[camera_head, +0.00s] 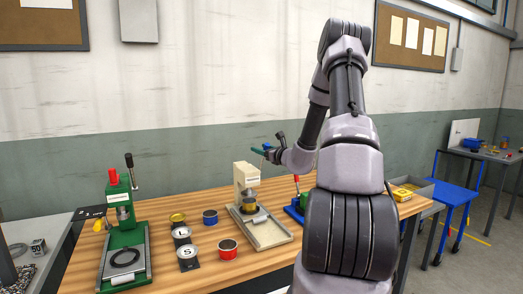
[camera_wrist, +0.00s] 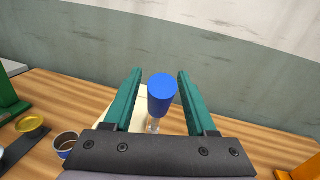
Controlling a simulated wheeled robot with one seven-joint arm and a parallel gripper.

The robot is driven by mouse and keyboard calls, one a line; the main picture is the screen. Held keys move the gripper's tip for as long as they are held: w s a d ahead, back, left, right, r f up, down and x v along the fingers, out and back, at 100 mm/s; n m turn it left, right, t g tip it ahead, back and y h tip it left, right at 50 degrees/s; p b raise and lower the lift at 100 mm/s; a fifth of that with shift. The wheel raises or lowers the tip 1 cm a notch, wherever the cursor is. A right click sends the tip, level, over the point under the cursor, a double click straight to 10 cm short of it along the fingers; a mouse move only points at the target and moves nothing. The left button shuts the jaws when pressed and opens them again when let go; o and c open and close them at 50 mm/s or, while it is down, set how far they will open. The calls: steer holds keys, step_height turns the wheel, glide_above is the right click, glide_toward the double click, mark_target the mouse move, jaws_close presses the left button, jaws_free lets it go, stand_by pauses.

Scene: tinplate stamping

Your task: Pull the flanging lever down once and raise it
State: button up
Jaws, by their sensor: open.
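The lever has a blue cylindrical knob (camera_wrist: 162,90) on a pale metal rod and rises from the cream press (camera_head: 246,178). In the wrist view the knob stands between the two green fingers of my gripper (camera_wrist: 158,75), with a gap visible on each side. My gripper is open and not closed on the knob. In the head view my gripper (camera_head: 259,151) is just above and right of the cream press head, and the blue knob (camera_head: 267,147) is partly hidden by the fingers. Part of the press is hidden behind my gripper in the wrist view.
A green press (camera_head: 124,235) with a black-knobbed lever stands at left. Several tins, including a red one (camera_head: 228,249) and a blue one (camera_head: 210,217), stand between the presses. A blue device (camera_head: 295,210) is partly hidden by my arm. A grey tray (camera_head: 415,188) lies at right.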

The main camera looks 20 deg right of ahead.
jaws_close()
stand_by(1.4)
